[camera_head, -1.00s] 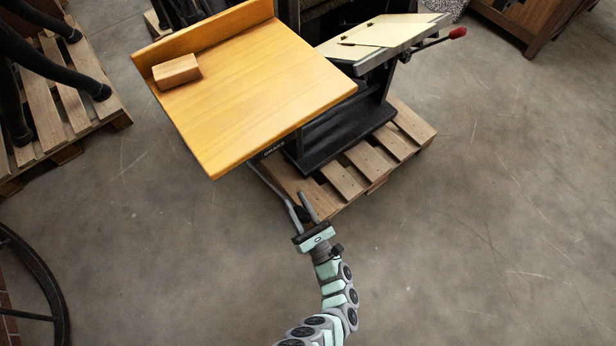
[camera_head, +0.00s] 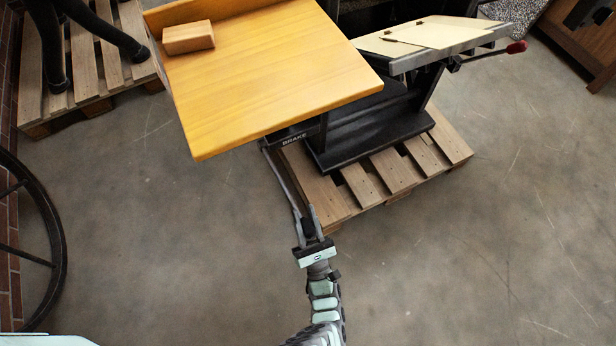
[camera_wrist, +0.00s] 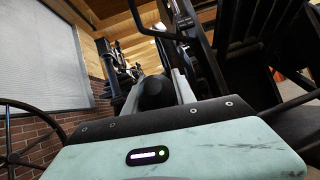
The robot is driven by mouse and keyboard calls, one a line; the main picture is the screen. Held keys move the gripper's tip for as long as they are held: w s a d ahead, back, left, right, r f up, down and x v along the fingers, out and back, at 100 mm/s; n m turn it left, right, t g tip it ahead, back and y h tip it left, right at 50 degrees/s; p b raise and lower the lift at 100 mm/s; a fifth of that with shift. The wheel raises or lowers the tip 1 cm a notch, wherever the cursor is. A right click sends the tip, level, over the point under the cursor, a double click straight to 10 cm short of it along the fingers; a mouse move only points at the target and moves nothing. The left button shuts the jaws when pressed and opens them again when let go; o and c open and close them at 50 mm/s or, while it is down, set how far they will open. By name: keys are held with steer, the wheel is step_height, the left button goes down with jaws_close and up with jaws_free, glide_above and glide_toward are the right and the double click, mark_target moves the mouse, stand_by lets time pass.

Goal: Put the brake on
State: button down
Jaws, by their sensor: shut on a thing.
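The brake lever (camera_head: 282,178) is a thin grey bar coming out from under the wooden board, beside a black bar lettered "BRAKE" (camera_head: 294,141). It slants down towards me. My gripper (camera_head: 308,220) is at its near end, shut on the lever's black grip. In the wrist view the rounded dark end of the grip (camera_wrist: 155,92) sits between the two grey fingers. The lever's far end is hidden under the board.
The wooden board (camera_head: 270,75) overhangs the lever and carries a wood block (camera_head: 188,37). The press stands on a pallet (camera_head: 333,200). A red-tipped handle (camera_head: 516,47) sticks out at right. A spoked wheel (camera_head: 60,245) is at left. The floor in front is clear.

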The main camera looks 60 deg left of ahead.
steer(key=shift+f, duration=0.35)
steer(key=c, duration=1.4)
jaws_free()
steer(key=shift+c, duration=0.2)
steer(key=o, duration=0.4)
steer(key=shift+d+r, duration=0.1)
steer(key=shift+d, duration=0.05)
steer(key=shift+r, duration=0.1)
step_height(320, 180, up, 20)
steer(key=p, duration=1.6)
steer(key=shift+p, duration=0.3)
